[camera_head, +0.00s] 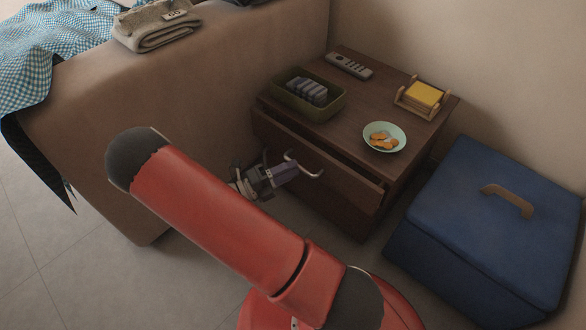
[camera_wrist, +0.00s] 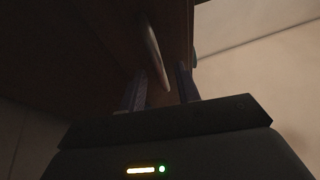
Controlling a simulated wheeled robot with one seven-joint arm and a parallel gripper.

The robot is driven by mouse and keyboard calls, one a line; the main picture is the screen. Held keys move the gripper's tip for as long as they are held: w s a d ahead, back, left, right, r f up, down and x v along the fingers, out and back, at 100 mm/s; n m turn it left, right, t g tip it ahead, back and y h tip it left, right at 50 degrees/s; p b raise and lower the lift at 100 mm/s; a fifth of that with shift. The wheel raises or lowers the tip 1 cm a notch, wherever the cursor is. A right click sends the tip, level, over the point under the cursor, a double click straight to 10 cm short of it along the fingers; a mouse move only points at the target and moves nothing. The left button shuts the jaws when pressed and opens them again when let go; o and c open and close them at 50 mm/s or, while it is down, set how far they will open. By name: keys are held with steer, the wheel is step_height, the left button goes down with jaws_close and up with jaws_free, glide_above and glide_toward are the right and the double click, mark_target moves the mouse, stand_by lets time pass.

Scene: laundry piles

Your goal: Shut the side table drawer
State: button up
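The brown wooden side table (camera_head: 347,112) stands against the wall in the head view. Its upper drawer (camera_head: 345,184) is partly open, with a dark gap behind the top of its front. A curved metal handle (camera_head: 306,168) is on the drawer front; it also shows in the wrist view (camera_wrist: 156,55). My gripper (camera_head: 284,172) is at the handle, low in front of the drawer. In the wrist view, its two fingers (camera_wrist: 161,88) are apart with the handle between or just beyond their tips. I cannot tell whether they touch it.
On the tabletop are a green tray (camera_head: 285,104) with grey items, a remote (camera_head: 348,66), a yellow notepad in a wooden holder (camera_head: 424,95) and a plate of snacks (camera_head: 397,142). A blue lidded box (camera_head: 490,220) stands right; a couch (camera_head: 215,70) is left.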

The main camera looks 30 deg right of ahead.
steer(key=shift+d+r, duration=0.1)
steer(key=shift+d, duration=0.65)
jaws_close()
